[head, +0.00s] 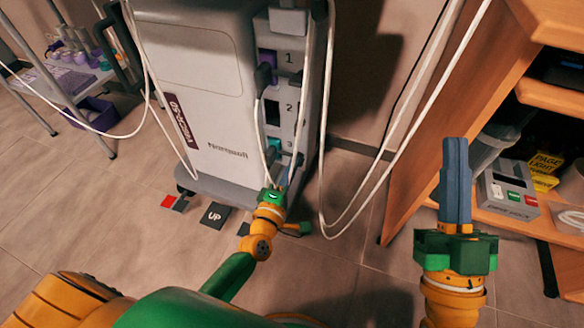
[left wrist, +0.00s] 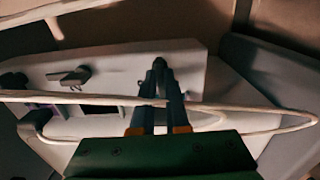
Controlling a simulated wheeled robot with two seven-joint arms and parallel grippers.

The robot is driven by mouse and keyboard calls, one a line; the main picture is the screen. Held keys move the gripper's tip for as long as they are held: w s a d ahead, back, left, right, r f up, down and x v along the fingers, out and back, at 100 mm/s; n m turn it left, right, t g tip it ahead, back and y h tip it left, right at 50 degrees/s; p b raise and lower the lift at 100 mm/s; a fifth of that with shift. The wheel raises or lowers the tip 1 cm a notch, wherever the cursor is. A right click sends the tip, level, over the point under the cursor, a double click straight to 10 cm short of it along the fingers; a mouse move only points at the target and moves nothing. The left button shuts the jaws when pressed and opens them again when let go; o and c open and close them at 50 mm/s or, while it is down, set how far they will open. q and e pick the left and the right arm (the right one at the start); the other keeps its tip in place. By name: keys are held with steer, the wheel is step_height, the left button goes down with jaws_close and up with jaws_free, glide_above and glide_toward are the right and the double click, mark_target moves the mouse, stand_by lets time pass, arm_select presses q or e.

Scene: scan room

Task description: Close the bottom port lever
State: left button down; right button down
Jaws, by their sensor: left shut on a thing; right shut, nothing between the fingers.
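The white machine (head: 205,90) has a side panel with ports numbered 1, 2 and 3. My left gripper (head: 291,166) is at the bottom port, beside the number 3. In the left wrist view its fingers (left wrist: 160,85) are shut on the bottom port lever (left wrist: 158,63), a small dark piece at their tips. The fingers hide most of that lever. Another grey lever (left wrist: 70,77) sticks out to the left in the wrist view, apart from my fingers. My right gripper (head: 455,145) is shut and empty, pointing up in front of the wooden shelf.
White cables (head: 325,130) hang beside the machine, and one (left wrist: 240,108) crosses the wrist view by my fingers. A wooden shelf unit (head: 455,85) stands at right. A metal cart (head: 70,75) stands at left. Floor pedals, one marked UP (head: 215,215), lie before the machine.

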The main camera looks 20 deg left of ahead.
arm_select(q)
steer(key=c, duration=0.9)
jaws_free()
steer(key=s+p, duration=0.1)
steer(key=s, duration=0.6)
steer(key=shift+a+p, duration=0.15)
steer(key=shift+p, duration=0.25)
arm_select(e)
steer(key=w+f+m+g+h, duration=0.1)
steer(key=w+f+g+h, duration=0.2)
steer(key=f+g, duration=0.3)
step_height(320, 180, down, 6)
steer(key=shift+w+d+r+g, duration=0.2)
steer(key=shift+w+d+g, duration=0.1)
steer(key=shift+d, duration=0.1)
